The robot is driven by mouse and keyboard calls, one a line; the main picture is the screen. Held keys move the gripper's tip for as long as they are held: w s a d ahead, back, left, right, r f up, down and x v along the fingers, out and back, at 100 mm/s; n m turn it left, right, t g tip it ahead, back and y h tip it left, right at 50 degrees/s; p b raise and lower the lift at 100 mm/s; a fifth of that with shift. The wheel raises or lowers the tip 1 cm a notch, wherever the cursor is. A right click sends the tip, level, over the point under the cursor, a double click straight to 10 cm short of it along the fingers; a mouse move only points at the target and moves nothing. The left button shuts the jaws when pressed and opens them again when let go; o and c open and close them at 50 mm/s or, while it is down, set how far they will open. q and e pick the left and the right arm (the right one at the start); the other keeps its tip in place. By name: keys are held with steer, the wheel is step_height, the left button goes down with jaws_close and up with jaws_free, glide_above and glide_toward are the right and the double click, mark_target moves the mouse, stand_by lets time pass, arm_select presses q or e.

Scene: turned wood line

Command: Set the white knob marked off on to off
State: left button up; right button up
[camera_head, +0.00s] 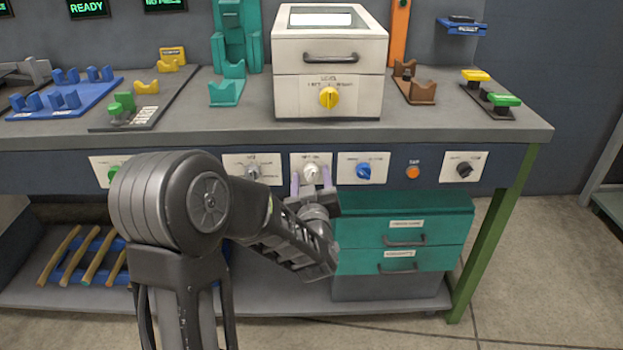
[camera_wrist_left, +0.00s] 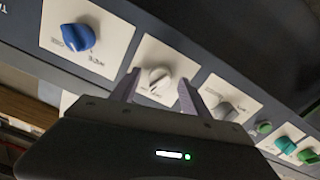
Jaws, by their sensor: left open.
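The white knob (camera_head: 311,174) sits on a white plate in the front panel of the bench. It also shows in the left wrist view (camera_wrist_left: 158,77), with small marks below it that are too small to read. My left gripper (camera_head: 310,184) is in front of this knob, its two pale purple fingers apart. In the left wrist view my left gripper (camera_wrist_left: 157,92) has one finger on each side of the white knob, with gaps visible, so I see no firm contact. My right gripper is in neither view.
A blue knob (camera_head: 364,173) and a grey knob (camera_head: 254,173) flank the white one. An orange button (camera_head: 413,172) and a black knob (camera_head: 463,169) are further right. A green drawer unit (camera_head: 404,235) stands below. A white box with a yellow knob (camera_head: 328,97) is above on the bench.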

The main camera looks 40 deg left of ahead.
arm_select(q)
jaws_close()
stand_by(0.5)
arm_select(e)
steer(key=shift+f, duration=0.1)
arm_select(q)
steer(key=shift+f+n+b, duration=0.2)
steer(key=shift+n+b, duration=0.6)
steer(key=shift+b, duration=0.35)
steer(key=n+b, duration=0.5)
steer(key=b, duration=0.1)
steer(key=shift+n, duration=0.3)
steer(key=shift+r+n+b, duration=0.1)
steer(key=shift+n+b, duration=0.9)
steer(key=shift+b, duration=0.1)
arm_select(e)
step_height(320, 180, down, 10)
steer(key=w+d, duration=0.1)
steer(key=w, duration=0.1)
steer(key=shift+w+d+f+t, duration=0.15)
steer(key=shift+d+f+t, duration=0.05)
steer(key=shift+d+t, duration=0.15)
